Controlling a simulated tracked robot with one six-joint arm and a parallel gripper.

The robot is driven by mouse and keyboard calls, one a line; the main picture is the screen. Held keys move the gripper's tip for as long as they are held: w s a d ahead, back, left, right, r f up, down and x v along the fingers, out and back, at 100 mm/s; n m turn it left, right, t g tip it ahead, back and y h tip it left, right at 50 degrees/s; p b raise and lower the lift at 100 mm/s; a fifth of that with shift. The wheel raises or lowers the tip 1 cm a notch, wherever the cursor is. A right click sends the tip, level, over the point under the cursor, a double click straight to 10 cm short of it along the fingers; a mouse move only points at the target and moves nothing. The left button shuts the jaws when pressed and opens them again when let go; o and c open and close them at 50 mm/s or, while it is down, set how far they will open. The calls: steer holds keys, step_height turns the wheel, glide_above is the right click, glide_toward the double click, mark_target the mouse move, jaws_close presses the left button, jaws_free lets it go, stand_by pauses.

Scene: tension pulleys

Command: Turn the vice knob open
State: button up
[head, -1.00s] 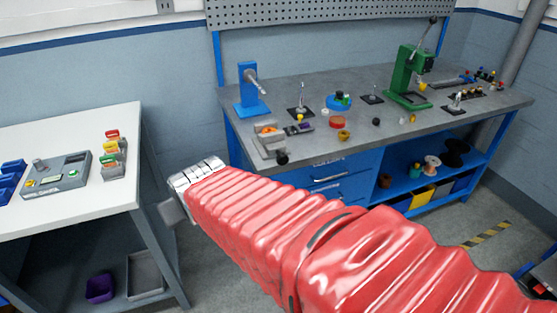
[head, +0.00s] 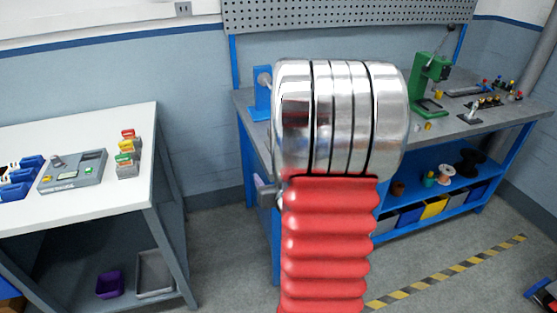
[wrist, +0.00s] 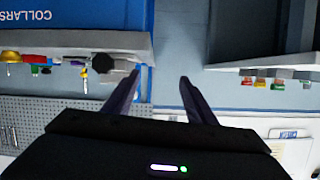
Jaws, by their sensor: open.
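The vice (wrist: 122,74) shows in the wrist view at the edge of the grey bench, which appears upside down there. Its round black knob (wrist: 103,63) sticks out on its near side. My gripper (wrist: 159,80) is open and empty, its two dark fingers apart. The left finger overlaps the bench edge in the picture, right of the knob, and no contact with the knob shows. In the head view my arm covers the vice and knob.
The grey bench (head: 450,133) carries a green press (head: 427,82) and a blue stand (head: 262,95). A white table (head: 95,205) with a grey control box (head: 72,171) stands at the left. Open floor (head: 225,235) lies between them.

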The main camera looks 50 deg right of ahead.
steer(key=s+d+f+m+t+h, duration=0.2)
steer(key=s+d, duration=0.4)
steer(key=s, duration=0.3)
steer(key=shift+s+f+m+t+h, duration=0.35)
steer(key=shift+f+m+h, duration=0.35)
steer(key=shift+m, duration=0.3)
steer(key=x, duration=1.3)
steer(key=shift+w+d+f, duration=0.1)
steer(key=shift+w+d, duration=0.2)
steer(key=c, duration=1)
steer(key=shift+a, duration=0.2)
steer(key=shift+c, duration=0.2)
steer(key=shift+d, duration=0.1)
